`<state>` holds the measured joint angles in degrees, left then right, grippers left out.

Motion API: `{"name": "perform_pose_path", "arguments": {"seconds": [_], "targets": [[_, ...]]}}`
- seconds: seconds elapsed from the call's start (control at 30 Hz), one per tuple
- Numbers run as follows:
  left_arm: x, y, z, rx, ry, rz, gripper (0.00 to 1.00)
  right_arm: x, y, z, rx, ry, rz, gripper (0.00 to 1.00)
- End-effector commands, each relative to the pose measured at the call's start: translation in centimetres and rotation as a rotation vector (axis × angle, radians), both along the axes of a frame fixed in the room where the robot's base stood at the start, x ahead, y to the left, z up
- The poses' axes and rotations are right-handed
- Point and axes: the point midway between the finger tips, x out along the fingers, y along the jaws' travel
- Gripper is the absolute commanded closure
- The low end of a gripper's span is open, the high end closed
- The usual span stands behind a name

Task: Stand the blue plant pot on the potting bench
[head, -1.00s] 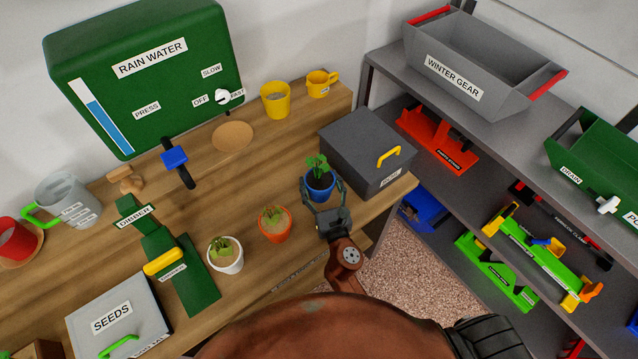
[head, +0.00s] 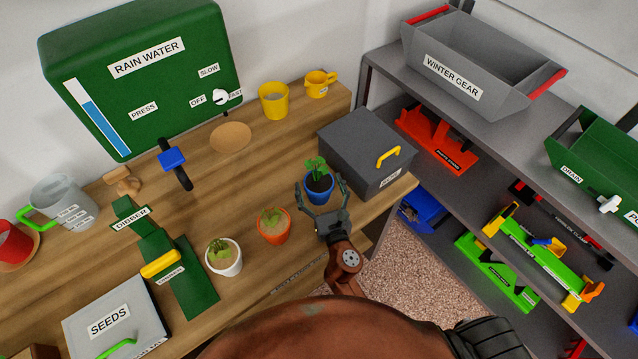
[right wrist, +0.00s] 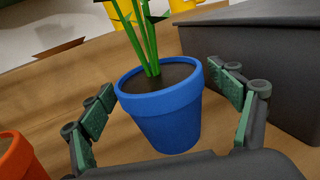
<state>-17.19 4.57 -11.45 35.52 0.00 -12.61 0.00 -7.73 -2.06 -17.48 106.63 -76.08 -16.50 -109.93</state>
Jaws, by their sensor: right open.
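The blue plant pot (head: 319,195) stands upright on the wooden potting bench (head: 262,184), with a leafy green plant in it. In the right wrist view the pot (right wrist: 166,118) sits between the spread fingers, with a gap on each side. My right gripper (head: 322,192) is open around the pot's near side and does not grip it. The pot's base appears to rest on the bench. My left gripper is not in view.
An orange pot (head: 274,226) and a white pot (head: 224,257) stand to the left. A dark grey box (head: 350,150) stands close behind and right of the blue pot. The bench edge is near.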

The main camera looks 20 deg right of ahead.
Motion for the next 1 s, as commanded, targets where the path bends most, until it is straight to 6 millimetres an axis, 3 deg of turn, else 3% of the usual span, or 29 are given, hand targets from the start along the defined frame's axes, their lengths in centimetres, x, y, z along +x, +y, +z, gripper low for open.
{"name": "perform_pose_path", "arguments": {"seconds": [0.17,0.5,0.7,1.0], "targets": [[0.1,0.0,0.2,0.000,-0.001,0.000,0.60,-0.8,0.0,0.2,0.000,0.001,-0.001,0.17],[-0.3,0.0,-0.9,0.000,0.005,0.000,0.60,-7.8,0.1,-0.1,-0.001,0.004,0.000,0.17],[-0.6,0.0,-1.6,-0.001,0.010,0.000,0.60,-10.8,0.2,0.0,-0.001,0.002,-0.001,0.17],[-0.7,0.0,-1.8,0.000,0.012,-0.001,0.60,-12.0,0.3,0.3,0.000,-0.001,0.000,0.17]]}}
